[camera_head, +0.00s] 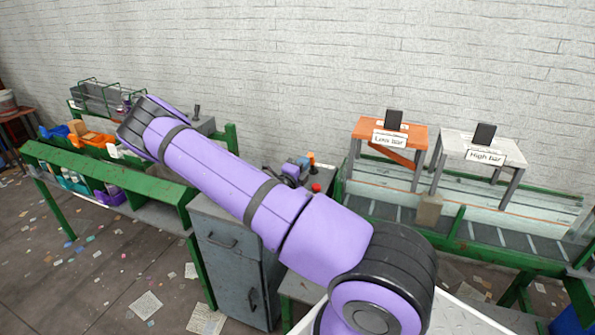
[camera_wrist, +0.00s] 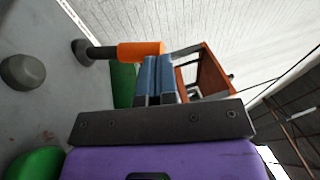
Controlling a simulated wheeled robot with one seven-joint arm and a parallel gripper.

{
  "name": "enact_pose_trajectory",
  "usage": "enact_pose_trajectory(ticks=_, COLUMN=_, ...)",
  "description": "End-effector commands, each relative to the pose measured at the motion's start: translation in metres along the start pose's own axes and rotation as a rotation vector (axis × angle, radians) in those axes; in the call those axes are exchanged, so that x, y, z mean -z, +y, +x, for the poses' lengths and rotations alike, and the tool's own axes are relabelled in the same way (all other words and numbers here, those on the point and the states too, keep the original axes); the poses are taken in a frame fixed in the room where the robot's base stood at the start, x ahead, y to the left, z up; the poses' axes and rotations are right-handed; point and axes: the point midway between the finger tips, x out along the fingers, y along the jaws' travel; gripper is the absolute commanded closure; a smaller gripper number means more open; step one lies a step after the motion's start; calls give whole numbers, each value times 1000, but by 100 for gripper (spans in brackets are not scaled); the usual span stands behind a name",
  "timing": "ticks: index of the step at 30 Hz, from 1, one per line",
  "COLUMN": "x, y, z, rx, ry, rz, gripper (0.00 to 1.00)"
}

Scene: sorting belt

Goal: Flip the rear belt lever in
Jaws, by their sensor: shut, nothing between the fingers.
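A lever with an orange grip (camera_wrist: 140,51) on a dark shaft stands on the grey panel (camera_wrist: 52,110) in the wrist view. In the head view its orange grip (camera_head: 311,158) shows small on the control cabinet. My gripper (camera_wrist: 157,60) has its two blue fingers together, with nothing between them. The fingertips are right beside the end of the orange grip; I cannot tell whether they touch. In the head view my gripper (camera_head: 303,162) is small, just left of the orange grip. The pictures do not settle whether this is the rear belt lever.
A dark round knob (camera_wrist: 22,72) and a green part (camera_wrist: 35,165) are on the panel. A red button (camera_head: 316,187) is close by. Another dark lever (camera_head: 196,111) stands farther left. The orange Low bar stand (camera_head: 415,132) and white High bar stand (camera_head: 505,148) are right.

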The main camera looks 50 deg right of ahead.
Motion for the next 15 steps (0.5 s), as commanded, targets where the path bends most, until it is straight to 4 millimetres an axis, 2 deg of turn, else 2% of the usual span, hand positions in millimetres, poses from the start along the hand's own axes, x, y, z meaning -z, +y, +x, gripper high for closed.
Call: enact_pose_trajectory(ticks=15, x=0, y=0, z=6, rx=-3, ry=-1, rz=0, gripper=100)
